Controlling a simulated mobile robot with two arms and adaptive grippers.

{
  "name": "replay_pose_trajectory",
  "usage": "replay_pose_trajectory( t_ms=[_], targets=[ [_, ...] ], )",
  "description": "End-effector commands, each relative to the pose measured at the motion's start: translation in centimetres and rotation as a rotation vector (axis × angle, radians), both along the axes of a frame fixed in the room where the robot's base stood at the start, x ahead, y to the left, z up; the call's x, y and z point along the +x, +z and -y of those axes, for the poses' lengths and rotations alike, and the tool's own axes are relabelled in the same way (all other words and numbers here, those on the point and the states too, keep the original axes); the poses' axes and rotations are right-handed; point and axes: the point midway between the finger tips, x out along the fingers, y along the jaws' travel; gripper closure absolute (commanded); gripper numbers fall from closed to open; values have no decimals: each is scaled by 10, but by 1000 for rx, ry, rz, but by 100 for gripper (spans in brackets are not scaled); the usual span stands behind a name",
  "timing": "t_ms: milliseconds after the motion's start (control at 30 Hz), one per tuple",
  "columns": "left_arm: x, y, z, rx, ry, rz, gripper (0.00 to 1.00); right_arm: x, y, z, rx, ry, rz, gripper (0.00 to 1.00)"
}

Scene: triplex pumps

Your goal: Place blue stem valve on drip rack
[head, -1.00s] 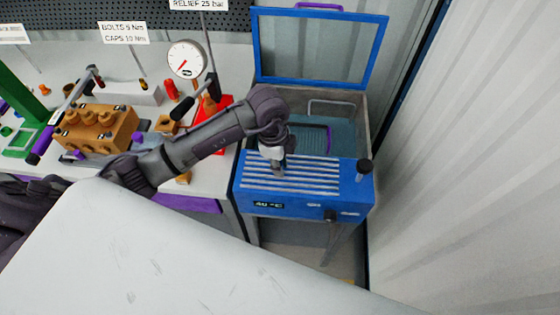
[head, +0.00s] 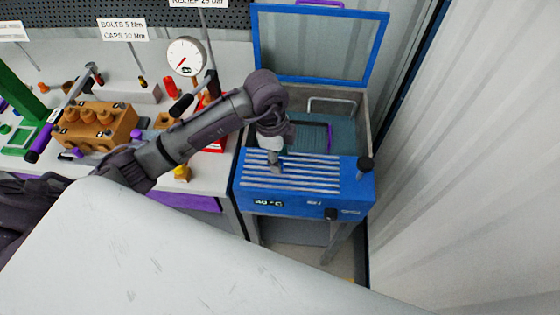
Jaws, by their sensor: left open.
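The drip rack (head: 315,177), a row of pale bars, lies on the blue front top of the parts washer. My left gripper (head: 274,163) is over the left, rear part of the rack, pointing down, with its jaws open. A small grey shape at its tip is too small to tell as finger or valve. I cannot make out a blue stem valve; it may be hidden by the gripper. My right gripper is not in view.
The washer's blue-framed lid (head: 320,47) stands open behind its basin (head: 318,137). A dark knob (head: 366,163) stands at its right corner. The bench at left holds an orange pump block (head: 97,127), a gauge (head: 186,57) and a red tray (head: 214,144).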

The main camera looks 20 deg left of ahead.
Motion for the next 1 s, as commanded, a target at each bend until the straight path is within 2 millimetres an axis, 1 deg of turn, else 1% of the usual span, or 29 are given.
replay_pose_trajectory(
  t_ms=[33, 200, 400, 500, 600, 1000],
  targets=[
    [2, 10, -1, -2, 1, 7, 55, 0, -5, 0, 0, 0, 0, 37],
    [1, 47, -6, 0, 0, 7, 55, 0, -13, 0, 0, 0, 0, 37],
    [0, 81, -10, 0, 2, 5, 55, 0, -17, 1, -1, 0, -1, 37],
    [0, 90, -11, 0, 1, 3, 55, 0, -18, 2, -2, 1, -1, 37],
    [-1, 93, -11, 0, 1, 0, 55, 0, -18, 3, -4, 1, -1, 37],
    [-1, 94, -11, 0, 1, 0, 55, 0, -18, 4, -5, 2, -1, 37]
  ],
)
